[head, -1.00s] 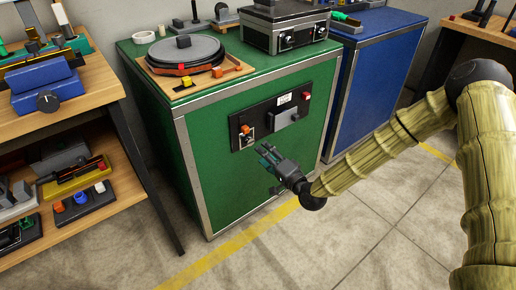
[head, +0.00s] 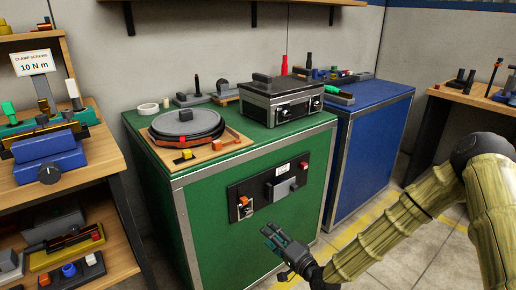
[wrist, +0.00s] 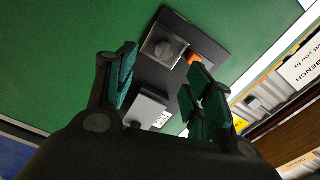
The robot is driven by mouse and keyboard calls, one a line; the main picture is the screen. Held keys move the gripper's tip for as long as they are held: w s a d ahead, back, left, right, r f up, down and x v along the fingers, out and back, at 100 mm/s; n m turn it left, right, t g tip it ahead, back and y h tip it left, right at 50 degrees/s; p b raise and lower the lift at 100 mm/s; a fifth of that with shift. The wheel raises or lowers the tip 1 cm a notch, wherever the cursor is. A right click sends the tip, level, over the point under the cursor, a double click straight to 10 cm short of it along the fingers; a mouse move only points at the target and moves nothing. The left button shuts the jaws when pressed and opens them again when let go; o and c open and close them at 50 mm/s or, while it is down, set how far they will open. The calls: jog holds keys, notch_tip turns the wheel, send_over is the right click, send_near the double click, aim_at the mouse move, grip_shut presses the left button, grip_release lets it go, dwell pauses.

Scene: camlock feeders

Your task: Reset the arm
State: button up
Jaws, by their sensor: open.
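My gripper (head: 272,236) is in front of the green cabinet (head: 225,235), below and right of its black switch panel (head: 262,191). It is open, with nothing between its fingers. In the wrist view, the teal-padded fingers of my gripper (wrist: 160,90) stand apart, with the panel (wrist: 182,40) beyond them. The panel carries an orange switch (head: 243,201), a grey box (head: 284,189) and a red button (head: 304,166). I cannot see my fingers touching anything.
A round dark turntable (head: 187,127) and a black-and-silver box (head: 284,97) stand on the green cabinet. A blue cabinet (head: 372,145) is to its right. A wooden shelf unit (head: 98,135) with tools stands at left. Open floor (head: 425,250) lies at right.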

jog(key=s+d+f+n+g+h, duration=0.2)
jog(key=s+f+n+g+h, duration=0.35)
jog(key=s+f, duration=1.25)
jog(key=s+d+f+n+g+h, duration=0.1)
jog(key=s+d+f+g+h, duration=0.15)
jog(key=s+d, duration=0.4)
jog(key=s+d+f+g+h, duration=0.1)
jog(key=s+d+g, duration=0.2)
jog(key=s, duration=0.7)
jog(key=s+d+f+n+g+h, duration=0.1)
jog(key=s+d+f+g, duration=0.15)
jog(key=s+d, duration=0.4)
notch_tip(320, 180, up, 26)
jog(key=s+a+p, duration=0.1)
jog(key=a+p, duration=0.1)
jog(key=p, duration=2.3)
jog(key=shift+g, duration=0.45)
jog(key=shift+a+f, duration=0.1)
